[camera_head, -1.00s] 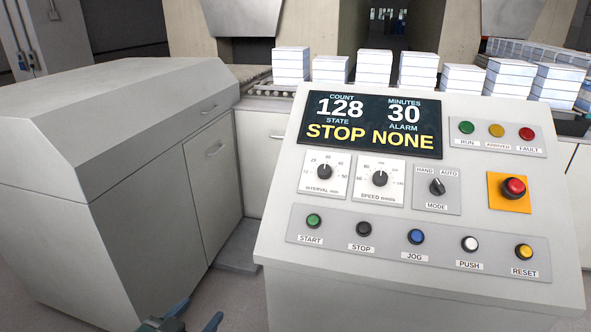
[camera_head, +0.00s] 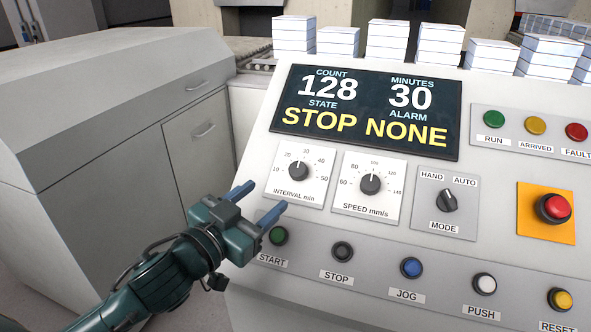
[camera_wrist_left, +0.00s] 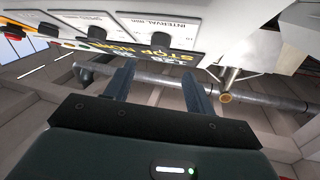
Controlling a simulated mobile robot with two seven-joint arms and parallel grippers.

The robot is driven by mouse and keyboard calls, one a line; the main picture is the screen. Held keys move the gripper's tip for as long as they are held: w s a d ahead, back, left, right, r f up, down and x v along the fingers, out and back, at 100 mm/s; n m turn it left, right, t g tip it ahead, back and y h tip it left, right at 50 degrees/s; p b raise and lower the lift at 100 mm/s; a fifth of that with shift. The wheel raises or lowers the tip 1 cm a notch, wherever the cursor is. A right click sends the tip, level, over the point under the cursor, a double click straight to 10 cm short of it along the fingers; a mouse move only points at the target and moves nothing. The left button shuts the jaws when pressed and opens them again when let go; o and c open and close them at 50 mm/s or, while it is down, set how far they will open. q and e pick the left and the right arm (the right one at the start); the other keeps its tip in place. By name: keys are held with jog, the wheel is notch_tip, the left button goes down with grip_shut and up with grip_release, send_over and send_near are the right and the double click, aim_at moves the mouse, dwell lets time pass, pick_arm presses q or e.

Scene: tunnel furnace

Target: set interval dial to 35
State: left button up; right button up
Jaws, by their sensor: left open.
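The interval dial (camera_head: 298,170) is a black knob on a white square plate marked from 10 to 50, on the sloped control panel. Its pointer is up near the 30 side, and the display (camera_head: 366,108) reads MINUTES 30. My left gripper (camera_head: 262,202) is open and empty, to the lower left of the dial and apart from it. In the left wrist view the dial knob (camera_wrist_left: 160,40) shows upside down beyond the open fingers (camera_wrist_left: 157,90). My right gripper is not in view.
The speed dial (camera_head: 370,184) is just right of the interval dial. The green START button (camera_head: 278,236) is below, close to my left gripper. The MODE switch (camera_head: 447,200) and red emergency button (camera_head: 554,207) are farther right. A grey cabinet (camera_head: 110,130) stands left.

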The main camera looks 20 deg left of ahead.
aim_at(295, 172)
pick_arm(q)
jog(key=p+x, duration=0.1)
jog(key=x, duration=0.9)
jog(key=shift+w+d, duration=0.1)
jog(key=shift+w, duration=0.15)
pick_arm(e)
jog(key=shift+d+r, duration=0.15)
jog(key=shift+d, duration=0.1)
pick_arm(q)
jog(key=shift+c, duration=0.3)
